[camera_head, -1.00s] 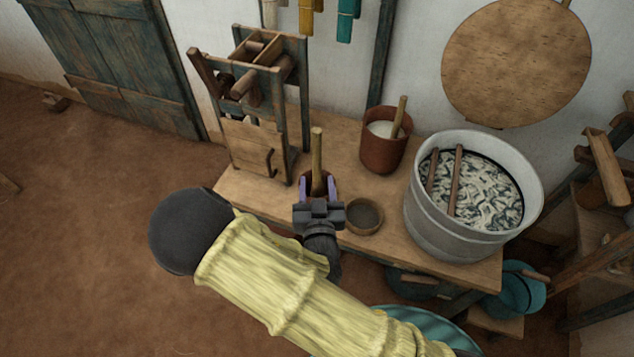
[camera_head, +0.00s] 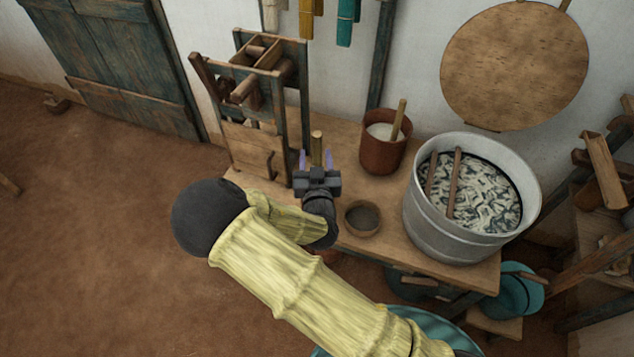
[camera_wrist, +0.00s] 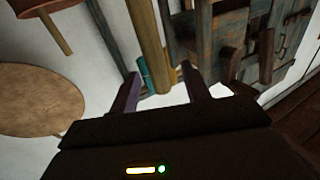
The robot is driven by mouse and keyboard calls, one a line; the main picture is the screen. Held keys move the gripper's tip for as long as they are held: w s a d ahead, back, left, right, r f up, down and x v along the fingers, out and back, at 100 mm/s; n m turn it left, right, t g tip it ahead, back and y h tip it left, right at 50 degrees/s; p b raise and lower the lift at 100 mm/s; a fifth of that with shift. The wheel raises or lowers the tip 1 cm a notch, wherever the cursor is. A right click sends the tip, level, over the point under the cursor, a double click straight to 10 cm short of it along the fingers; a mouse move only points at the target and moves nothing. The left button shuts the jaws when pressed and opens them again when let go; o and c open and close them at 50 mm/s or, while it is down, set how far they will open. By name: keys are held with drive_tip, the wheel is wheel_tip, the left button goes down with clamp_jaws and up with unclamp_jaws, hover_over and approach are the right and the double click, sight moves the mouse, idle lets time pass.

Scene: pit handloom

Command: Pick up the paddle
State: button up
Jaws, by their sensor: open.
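A light wooden handle (camera_head: 317,143), likely the paddle's, stands upright between my gripper's fingers in the head view; its lower end is hidden behind my gripper. My gripper (camera_head: 316,160) is open over the table. In the wrist view, the handle (camera_wrist: 147,40) rises beyond the fingertips, between and slightly left of the middle of my open gripper (camera_wrist: 160,80). I cannot tell whether a finger touches it. Another wooden stick (camera_head: 398,118) leans in a brown pot (camera_head: 381,155) of white stuff.
A small bowl (camera_head: 362,217) sits just right of my gripper on the wooden table (camera_head: 345,150). A large metal tub (camera_head: 450,235) stands further right, and a wooden frame device (camera_head: 260,150) stands left. A round board (camera_head: 515,65) hangs on the wall.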

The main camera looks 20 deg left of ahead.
drive_tip(key=x, duration=0.4)
drive_tip(key=shift+w+d, duration=0.15)
drive_tip(key=shift+w, duration=0.2)
drive_tip(key=c, duration=1)
drive_tip(key=shift+r, duration=0.1)
wheel_tip(320, 180, up, 28)
drive_tip(key=p, duration=0.3)
hover_over(317, 149)
drive_tip(key=w, duration=0.1)
drive_tip(key=shift+w+a, duration=0.1)
drive_tip(key=shift+a, duration=0.1)
